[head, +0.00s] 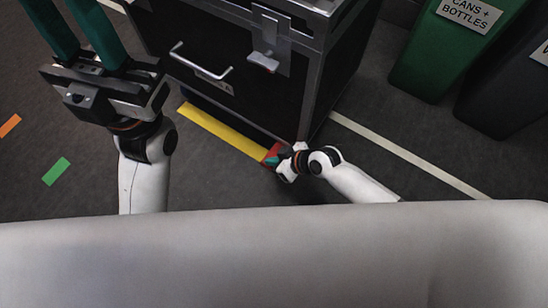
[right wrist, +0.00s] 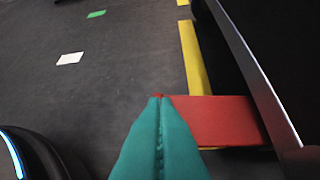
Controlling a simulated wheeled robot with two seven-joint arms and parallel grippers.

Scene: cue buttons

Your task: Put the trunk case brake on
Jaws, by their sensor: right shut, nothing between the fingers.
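The trunk case (head: 240,85) is a black box with metal edges, a handle and a latch, at the top middle of the head view. A red bar (right wrist: 222,120), apparently the brake pedal, sticks out low from its side in the right wrist view. A bit of red also shows at the case's near bottom corner in the head view. My right gripper (head: 273,160) is down at that corner. Its teal fingertips (right wrist: 158,98) are together, empty, at the bar's left end; I cannot tell whether they touch it. My left gripper (head: 78,25) has its teal fingers spread, well left of the case.
A yellow floor strip (head: 222,130) runs along the case's base, and a white floor line (head: 410,155) runs to its right. A green bin (head: 440,50) and a dark bin (head: 505,95) stand at the right. The floor at left is open, with small coloured marks.

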